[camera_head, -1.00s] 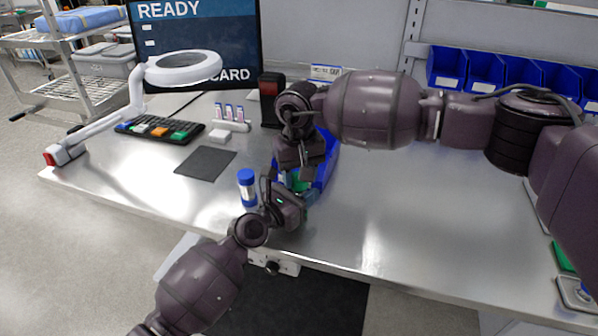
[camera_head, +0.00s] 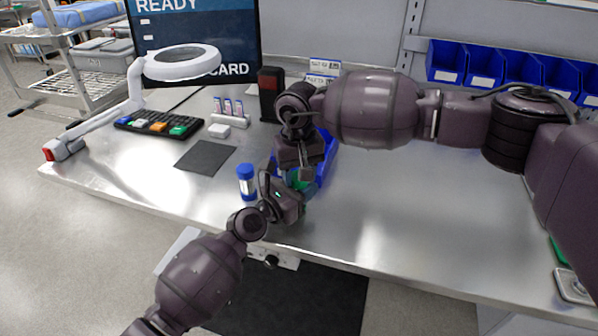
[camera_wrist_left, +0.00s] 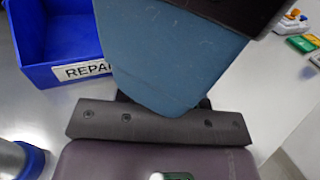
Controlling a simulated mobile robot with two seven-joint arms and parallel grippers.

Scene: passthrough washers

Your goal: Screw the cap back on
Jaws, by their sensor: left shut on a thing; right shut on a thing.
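My left gripper (camera_head: 294,193) comes in from the lower left and is shut on a teal-blue body (camera_wrist_left: 170,65), which fills the upper middle of the left wrist view. In the head view only a small teal piece (camera_head: 304,182) of it shows between my grippers. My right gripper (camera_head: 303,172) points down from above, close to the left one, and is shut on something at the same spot. The grippers hide most of what they hold. I cannot make out the cap or whether it sits on the body.
A blue bin (camera_head: 328,158) labelled REPAIR stands just behind the grippers; it also shows in the left wrist view (camera_wrist_left: 58,45). A blue-capped container (camera_head: 246,183) stands upright left of them. A dark mat (camera_head: 205,157) lies farther left.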

